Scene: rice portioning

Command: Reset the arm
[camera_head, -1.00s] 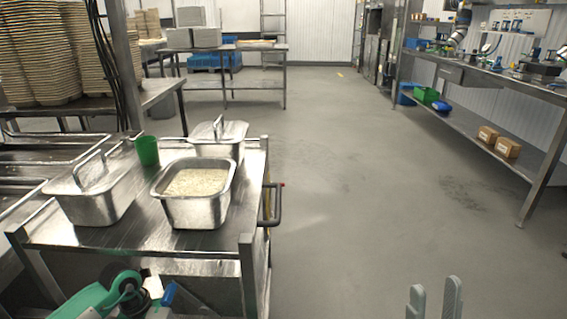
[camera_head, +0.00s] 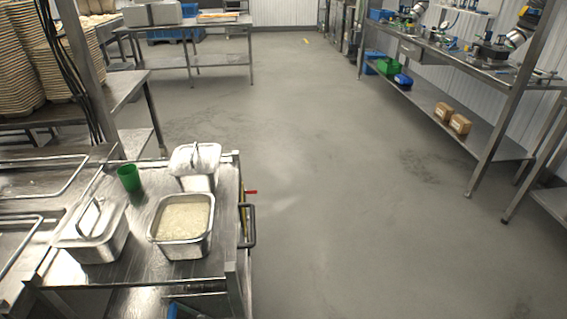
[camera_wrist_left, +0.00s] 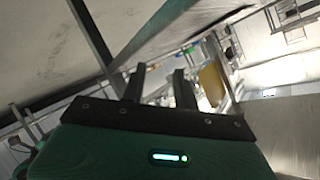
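My left gripper (camera_wrist_left: 160,70) shows in the left wrist view with its two dark fingers apart and nothing between them. It points over a tilted, blurred view of the room, clear of any object I can make out. Neither gripper shows in the head view. The steel cart (camera_head: 140,262) at the lower left holds an open steel pan of rice (camera_head: 183,218), a lidded pan (camera_head: 195,165) behind it, another lidded pan (camera_head: 93,232) to its left, and a green cup (camera_head: 129,178).
A steel shelf bench (camera_head: 440,112) with small boxes and bins stands at the right. Stacked trays (camera_head: 18,60) stand on a table at the far left. A steel table (camera_head: 190,35) stands at the back. The grey floor (camera_head: 340,200) in the middle is clear.

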